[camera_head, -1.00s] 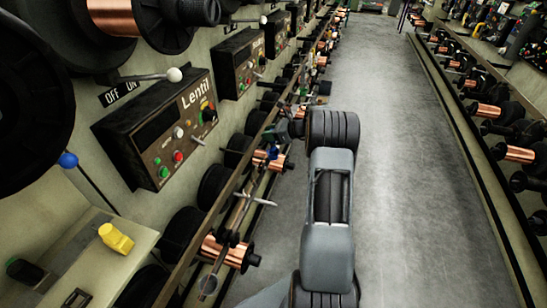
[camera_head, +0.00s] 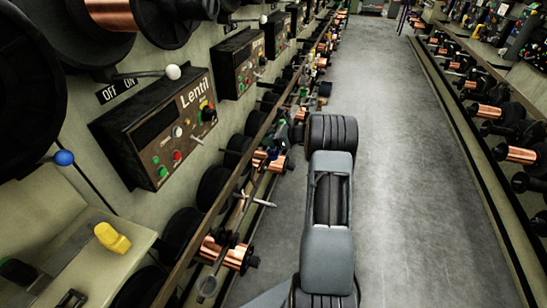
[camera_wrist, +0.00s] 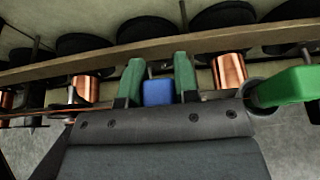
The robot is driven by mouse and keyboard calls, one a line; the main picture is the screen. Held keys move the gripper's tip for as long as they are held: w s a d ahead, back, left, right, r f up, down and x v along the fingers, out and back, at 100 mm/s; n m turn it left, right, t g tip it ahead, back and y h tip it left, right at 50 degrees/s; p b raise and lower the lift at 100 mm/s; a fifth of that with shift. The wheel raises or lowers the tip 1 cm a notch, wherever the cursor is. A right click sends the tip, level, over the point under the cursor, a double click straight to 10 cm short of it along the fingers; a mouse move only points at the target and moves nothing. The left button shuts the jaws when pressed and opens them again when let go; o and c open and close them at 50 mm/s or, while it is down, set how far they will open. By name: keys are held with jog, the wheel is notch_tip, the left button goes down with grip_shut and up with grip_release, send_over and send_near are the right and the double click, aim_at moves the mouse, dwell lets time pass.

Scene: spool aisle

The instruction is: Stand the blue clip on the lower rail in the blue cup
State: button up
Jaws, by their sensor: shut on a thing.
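The blue clip (camera_wrist: 158,92) shows in the wrist view as a small blue block between the two green fingers of my gripper (camera_wrist: 160,76). The fingers are shut on it. The wooden rail (camera_wrist: 190,42) runs across just behind them; I cannot tell whether the clip still touches a rail. In the head view my gripper (camera_head: 286,131) is beside the spool row, left of my forearm and partly hidden by it. I cannot make out a blue cup in either view.
A green piece (camera_wrist: 285,87) is close on the right in the wrist view, near copper spools (camera_wrist: 229,71). In the head view, a yellow piece (camera_head: 112,238) sits on a pale shelf (camera_head: 130,262). A control box (camera_head: 155,128) hangs above the rail. The aisle floor (camera_head: 400,170) is clear.

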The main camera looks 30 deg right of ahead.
jog(key=shift+f, duration=0.45)
dwell(0.3)
jog(key=o, duration=1)
jog(key=shift+o, duration=0.2)
jog(key=p+v, duration=0.1)
jog(key=v, duration=1.2)
jog(key=shift+s+d+r+p, duration=0.2)
jog(key=shift+d+p, duration=0.05)
jog(key=shift+p, duration=0.1)
